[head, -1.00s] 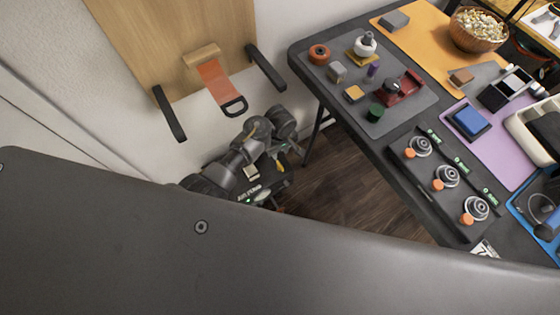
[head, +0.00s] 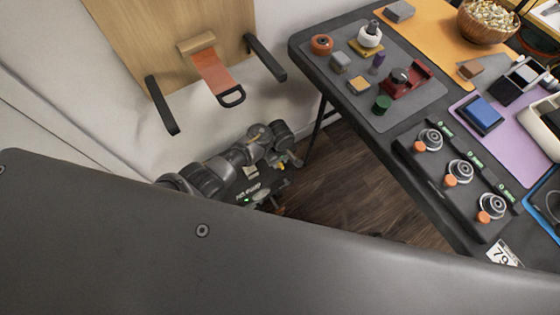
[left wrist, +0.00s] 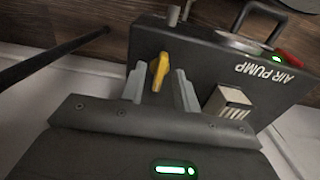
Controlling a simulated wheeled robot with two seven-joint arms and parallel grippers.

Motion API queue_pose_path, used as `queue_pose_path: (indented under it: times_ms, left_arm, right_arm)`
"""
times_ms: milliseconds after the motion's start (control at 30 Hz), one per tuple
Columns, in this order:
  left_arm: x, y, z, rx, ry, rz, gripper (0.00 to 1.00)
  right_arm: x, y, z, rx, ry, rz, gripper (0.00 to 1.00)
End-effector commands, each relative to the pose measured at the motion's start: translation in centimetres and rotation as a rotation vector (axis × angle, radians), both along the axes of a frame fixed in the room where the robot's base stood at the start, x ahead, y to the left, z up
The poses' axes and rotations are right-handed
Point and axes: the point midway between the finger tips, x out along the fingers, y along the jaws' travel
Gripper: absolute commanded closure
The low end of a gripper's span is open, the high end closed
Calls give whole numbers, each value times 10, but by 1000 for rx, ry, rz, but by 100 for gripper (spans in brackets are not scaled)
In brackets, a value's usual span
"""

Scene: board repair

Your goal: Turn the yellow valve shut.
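The yellow valve (left wrist: 159,70) is a small lever on the dark air pump (left wrist: 205,65), seen in the left wrist view. A small yellow part also shows beside my arm in the head view, too small to tell its angle. My left gripper (left wrist: 160,83) is open, with one grey finger on each side of the yellow lever. I cannot tell whether either finger touches it. In the head view the air pump (head: 248,186) is low beside the table, partly hidden by my left arm. My right gripper is not in view.
A dark table (head: 310,70) with mats, knobs and parts stands right of the pump. A wooden board (head: 150,30) with an orange strap (head: 212,70) is at the wall. On the pump are a pale ribbed block (left wrist: 229,101), a black carry handle (left wrist: 262,12) and a green light.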

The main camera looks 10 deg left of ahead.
Motion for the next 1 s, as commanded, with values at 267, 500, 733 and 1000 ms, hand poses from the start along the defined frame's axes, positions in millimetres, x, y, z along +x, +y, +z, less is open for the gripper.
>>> queue_pose_path:
  times_ms: [267,500,733,1000]
  left_arm:
    - [0,0,0,0,0,0,73]
    - [0,0,0,0,0,0,100]
    - [0,0,0,0,0,-6,100]
    - [0,0,2,1,1,-99,100]
  right_arm:
    - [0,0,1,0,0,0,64]
    - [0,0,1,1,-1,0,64]
    - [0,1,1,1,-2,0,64]
    - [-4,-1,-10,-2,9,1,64]
